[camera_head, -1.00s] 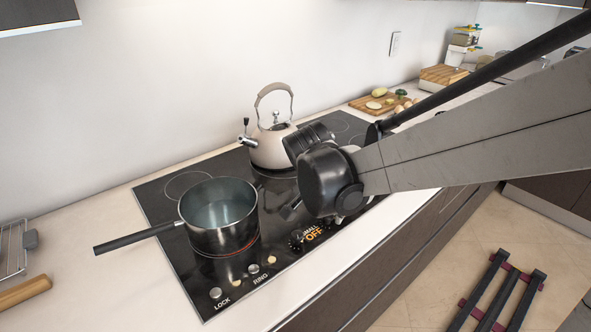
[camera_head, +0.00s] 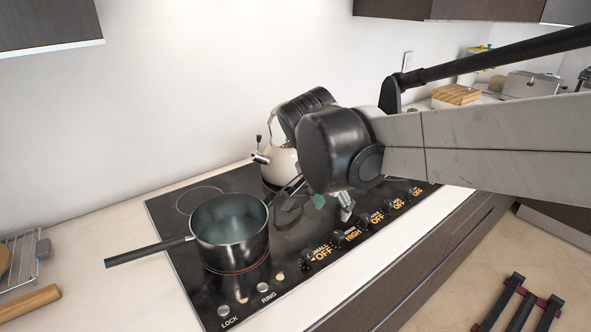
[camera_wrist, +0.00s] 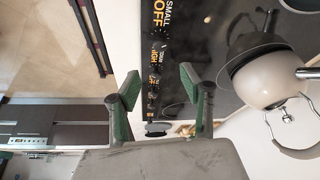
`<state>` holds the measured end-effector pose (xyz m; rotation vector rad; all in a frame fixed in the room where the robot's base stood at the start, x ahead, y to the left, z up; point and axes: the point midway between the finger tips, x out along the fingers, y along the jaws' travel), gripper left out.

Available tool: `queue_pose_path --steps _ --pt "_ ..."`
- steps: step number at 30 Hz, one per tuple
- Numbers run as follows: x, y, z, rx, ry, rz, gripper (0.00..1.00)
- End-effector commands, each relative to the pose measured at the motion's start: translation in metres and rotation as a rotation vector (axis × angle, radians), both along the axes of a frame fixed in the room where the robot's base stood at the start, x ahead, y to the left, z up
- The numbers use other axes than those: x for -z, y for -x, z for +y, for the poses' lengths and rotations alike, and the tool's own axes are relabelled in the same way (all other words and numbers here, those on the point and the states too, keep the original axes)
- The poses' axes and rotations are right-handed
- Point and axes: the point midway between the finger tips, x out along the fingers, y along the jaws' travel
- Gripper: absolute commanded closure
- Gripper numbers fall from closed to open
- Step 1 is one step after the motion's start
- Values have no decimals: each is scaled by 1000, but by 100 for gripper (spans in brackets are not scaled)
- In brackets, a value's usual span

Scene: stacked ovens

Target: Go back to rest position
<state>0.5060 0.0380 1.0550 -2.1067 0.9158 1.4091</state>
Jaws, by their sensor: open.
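My gripper (camera_head: 333,208) is partly hidden behind my dark wrist, above the cooktop's front row of knobs. The wrist view shows its two green-padded fingers (camera_wrist: 159,88) spread apart, with nothing between the pads. The knobs (camera_head: 363,227) run along the front edge of the black cooktop (camera_head: 190,268). Their displays glow orange; one reads HIGH and the others I can read say OFF. In the wrist view the HIGH display (camera_wrist: 153,56) shows beyond the fingers.
A steel pot (camera_head: 232,240) with a black handle stands on a red-glowing ring at the left. A cream kettle (camera_head: 283,168) stands behind my wrist, partly hidden. A wire rack (camera_head: 20,258) is at the far left. A wooden block (camera_head: 456,95) stands at the back right.

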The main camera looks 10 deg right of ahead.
Motion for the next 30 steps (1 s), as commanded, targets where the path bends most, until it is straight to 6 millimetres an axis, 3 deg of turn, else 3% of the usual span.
queue_pose_path --steps 8,24,30 --pt "-1 8 -4 -38 -8 -1 59" --pt "11 104 -34 -587 3 -120 59" --pt "20 128 -38 -742 57 -185 59"
